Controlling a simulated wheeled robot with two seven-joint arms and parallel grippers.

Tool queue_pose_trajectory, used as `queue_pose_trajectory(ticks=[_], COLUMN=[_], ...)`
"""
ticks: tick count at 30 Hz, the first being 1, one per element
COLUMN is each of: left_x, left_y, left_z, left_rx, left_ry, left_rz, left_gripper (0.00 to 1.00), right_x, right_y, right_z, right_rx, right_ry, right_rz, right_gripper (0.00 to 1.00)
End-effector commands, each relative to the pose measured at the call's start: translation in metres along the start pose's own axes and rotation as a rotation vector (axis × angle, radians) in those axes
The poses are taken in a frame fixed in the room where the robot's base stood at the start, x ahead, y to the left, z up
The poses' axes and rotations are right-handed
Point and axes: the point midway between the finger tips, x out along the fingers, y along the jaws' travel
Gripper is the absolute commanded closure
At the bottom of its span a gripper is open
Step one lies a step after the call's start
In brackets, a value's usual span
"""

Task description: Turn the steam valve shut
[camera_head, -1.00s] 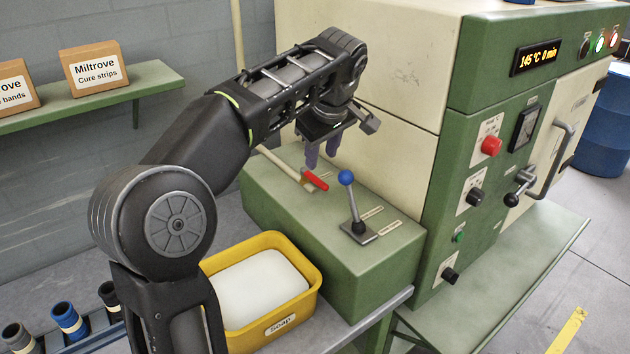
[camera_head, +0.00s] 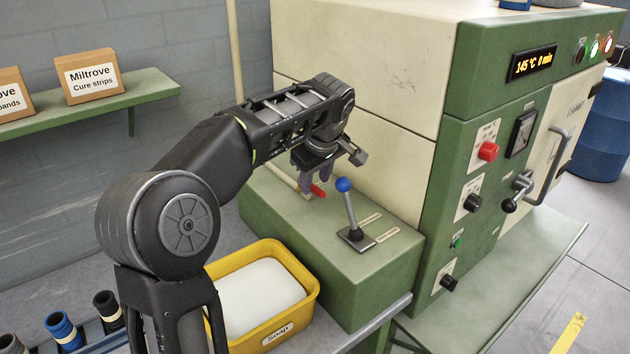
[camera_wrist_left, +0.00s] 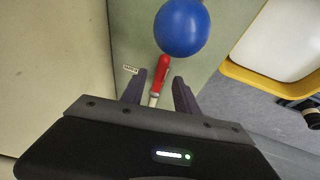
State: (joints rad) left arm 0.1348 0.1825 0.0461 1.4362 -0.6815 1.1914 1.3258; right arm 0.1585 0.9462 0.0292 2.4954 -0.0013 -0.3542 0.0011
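The steam valve's red handle (camera_head: 318,190) sits on a pale pipe at the back of the green box, left of the blue-knobbed lever. My left gripper (camera_head: 316,186) is over it with the fingers pointing down, hiding part of the handle and the valve body. In the left wrist view, the red handle (camera_wrist_left: 161,72) lies between the two purple fingers of my left gripper (camera_wrist_left: 160,92). The fingers are apart, with a gap showing on both sides of the handle. My right gripper is not in view.
A lever with a blue knob (camera_head: 343,185) stands just right of the valve; its knob (camera_wrist_left: 182,27) looms large in the wrist view. The cream machine wall (camera_head: 390,150) is close behind. A yellow soap tub (camera_head: 314,290) stands in front of the green box (camera_head: 300,240).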

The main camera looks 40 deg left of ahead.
Motion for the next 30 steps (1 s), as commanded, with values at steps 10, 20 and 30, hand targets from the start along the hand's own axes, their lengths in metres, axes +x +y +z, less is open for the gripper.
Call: queue_pose_trajectory(ticks=[10, 20, 30], left_x=[0.0144, 0.0140, 0.0139], left_y=[0.0001, 0.0002, 0.0002], left_z=[0.0002, 0.0003, 0.0003], left_rx=[0.001, 0.001, 0.001], left_ry=[0.000, 0.000, 0.000], left_rz=[0.001, 0.001, 0.001], left_gripper=[0.63, 0.83, 1.00], right_x=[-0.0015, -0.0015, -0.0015], right_y=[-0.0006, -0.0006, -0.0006], right_z=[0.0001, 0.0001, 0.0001], right_rx=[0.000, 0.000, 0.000], right_ry=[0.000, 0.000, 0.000], right_rz=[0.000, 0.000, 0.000], right_gripper=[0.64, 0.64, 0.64])
